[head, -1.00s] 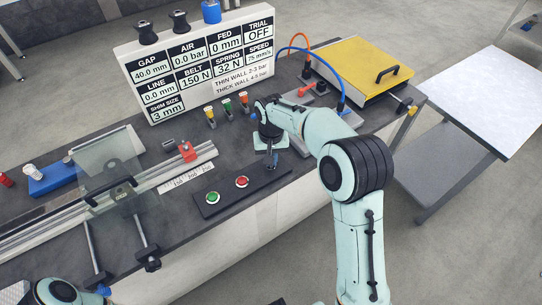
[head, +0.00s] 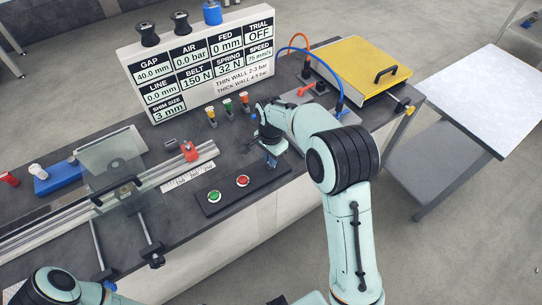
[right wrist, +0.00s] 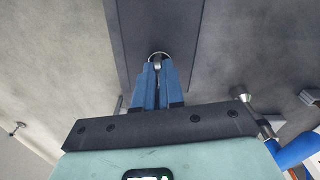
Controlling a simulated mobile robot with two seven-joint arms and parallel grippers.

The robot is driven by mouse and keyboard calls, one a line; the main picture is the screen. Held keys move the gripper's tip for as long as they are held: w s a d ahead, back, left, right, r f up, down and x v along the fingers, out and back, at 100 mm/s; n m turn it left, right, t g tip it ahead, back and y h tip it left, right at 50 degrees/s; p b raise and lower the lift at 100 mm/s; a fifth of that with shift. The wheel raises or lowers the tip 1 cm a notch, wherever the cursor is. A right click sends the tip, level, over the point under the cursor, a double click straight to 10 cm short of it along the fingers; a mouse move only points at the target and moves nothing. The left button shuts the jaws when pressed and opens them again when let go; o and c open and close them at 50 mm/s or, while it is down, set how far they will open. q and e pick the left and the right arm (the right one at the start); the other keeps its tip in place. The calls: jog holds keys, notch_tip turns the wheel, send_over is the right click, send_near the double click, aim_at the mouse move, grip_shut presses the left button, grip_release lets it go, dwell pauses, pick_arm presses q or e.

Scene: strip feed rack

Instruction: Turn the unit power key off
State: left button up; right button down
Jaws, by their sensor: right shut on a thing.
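The dark control panel (head: 262,180) lies along the bench's front edge, with a green button (head: 214,196) and a red button (head: 242,181). My right gripper (head: 271,160) is at the panel's right end, pointing down. In the right wrist view its blue fingers (right wrist: 157,84) are closed together on the power key (right wrist: 158,57), a small metal piece in a round seat on the panel. The fingers hide most of the key, so its angle cannot be told. My left arm shows at the lower left, but its gripper is out of view.
The display board (head: 200,65) at the back reads TRIAL OFF. Several coloured knobs (head: 227,104) stand behind the panel. A yellow-lidded box (head: 360,65) is at the right, and a clear guard (head: 112,165) with rails is at the left.

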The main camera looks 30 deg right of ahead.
pick_arm(q)
jog(key=shift+w+r, duration=0.25)
jog(key=shift+r, duration=0.1)
pick_arm(e)
jog(key=shift+m, duration=1.1)
jog(key=c, duration=1.2)
grip_release()
jog(key=shift+c, duration=0.2)
pick_arm(q)
jog(key=shift+w+r+p, duration=0.85)
jog(key=shift+r+p, duration=0.05)
jog(key=shift+r, duration=0.05)
pick_arm(e)
notch_tip(320, 180, up, 14)
jog(key=shift+f, duration=0.25)
